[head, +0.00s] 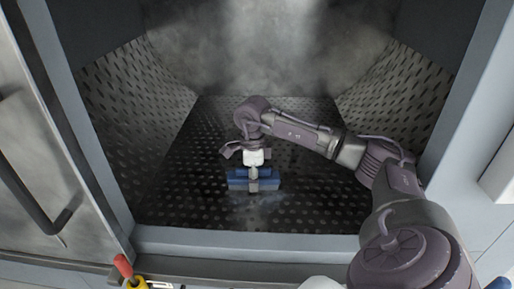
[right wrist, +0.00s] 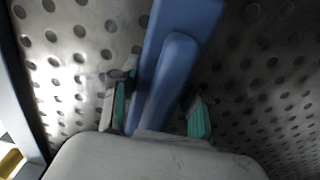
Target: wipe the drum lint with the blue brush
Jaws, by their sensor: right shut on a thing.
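The blue brush (head: 239,181) is inside the washer drum, low over the perforated drum floor (head: 190,210). My right gripper (head: 254,174) is shut on it from above. In the right wrist view the brush (right wrist: 180,60) runs up between the two green-padded fingers of my right gripper (right wrist: 158,115). I cannot tell whether the brush touches the floor; its underside is hidden. A faint pale grey patch (head: 252,208), perhaps lint, shows on the floor just in front of the brush. My left gripper is not in view.
The drum's sloping perforated walls (head: 140,100) rise on both sides, and the back is hazy. The grey opening frame (head: 240,242) borders the front. An open door with a dark handle (head: 35,200) stands at left. A red and yellow object (head: 130,273) lies at the front.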

